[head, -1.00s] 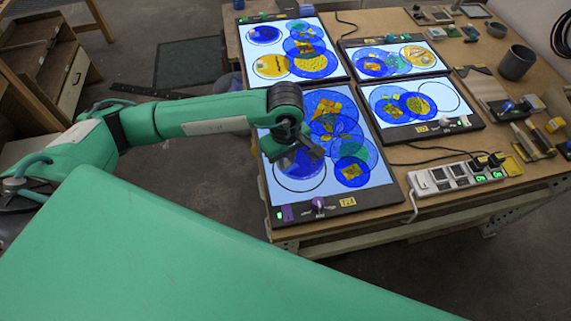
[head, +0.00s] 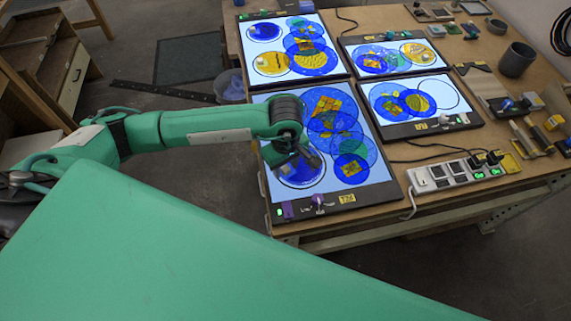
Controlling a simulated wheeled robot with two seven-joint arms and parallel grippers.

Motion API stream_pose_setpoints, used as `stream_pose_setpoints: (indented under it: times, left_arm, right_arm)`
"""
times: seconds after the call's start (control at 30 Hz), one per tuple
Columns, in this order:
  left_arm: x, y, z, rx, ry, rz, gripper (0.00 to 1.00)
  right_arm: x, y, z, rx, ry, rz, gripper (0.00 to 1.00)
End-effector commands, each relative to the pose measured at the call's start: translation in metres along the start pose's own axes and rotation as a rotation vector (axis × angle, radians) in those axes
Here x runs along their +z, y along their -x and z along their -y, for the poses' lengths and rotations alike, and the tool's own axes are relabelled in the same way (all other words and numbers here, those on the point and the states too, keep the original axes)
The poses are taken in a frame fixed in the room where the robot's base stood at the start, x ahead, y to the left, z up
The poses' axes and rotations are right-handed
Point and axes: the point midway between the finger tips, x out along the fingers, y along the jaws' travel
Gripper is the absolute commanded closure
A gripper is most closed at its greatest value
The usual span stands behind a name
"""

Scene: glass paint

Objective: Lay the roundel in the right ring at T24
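The light panel (head: 375,192) at the table's near left carries a yellow label (head: 347,198), too small to read surely. A blue roundel (head: 304,180) is at that panel's lower left, over the dark ring outline there. It seems to cover most of the ring; whether it lies flat or hovers just above, I cannot tell. My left gripper (head: 297,163) is directly over the roundel and hides its upper part. Its fingertips are dark and partly hidden, so I cannot see whether they grip the roundel. My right gripper is out of view.
Blue and amber roundels (head: 350,169) overlap on the same panel, right of the gripper. Three more lit panels stand behind and to the right, one with an empty ring part (head: 440,92). A power strip (head: 458,171), a grey cup (head: 516,60) and tools are at right.

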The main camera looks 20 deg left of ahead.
Motion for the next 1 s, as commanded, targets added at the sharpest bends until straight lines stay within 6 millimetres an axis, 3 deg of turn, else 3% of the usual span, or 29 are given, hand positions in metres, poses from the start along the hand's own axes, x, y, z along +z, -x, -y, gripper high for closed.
stream_pose_setpoints:
  times: [0.23, 0.27, 0.7, 1.0]
  left_arm:
    - [0.000, 0.005, 0.000, 0.000, 0.000, 0.000, 0.59]
    - [0.000, 0.006, -0.001, 0.003, 0.000, -0.001, 0.59]
    - [-0.001, 0.093, -0.001, 0.005, -0.001, -0.003, 0.59]
    - [0.000, 0.121, 0.000, 0.001, -0.001, -0.001, 0.59]
  right_arm:
    - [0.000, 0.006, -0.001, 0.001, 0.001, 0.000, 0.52]
    - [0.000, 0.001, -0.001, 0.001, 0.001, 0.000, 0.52]
    - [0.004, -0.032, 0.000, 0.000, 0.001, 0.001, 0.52]
    - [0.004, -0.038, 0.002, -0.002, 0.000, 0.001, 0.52]
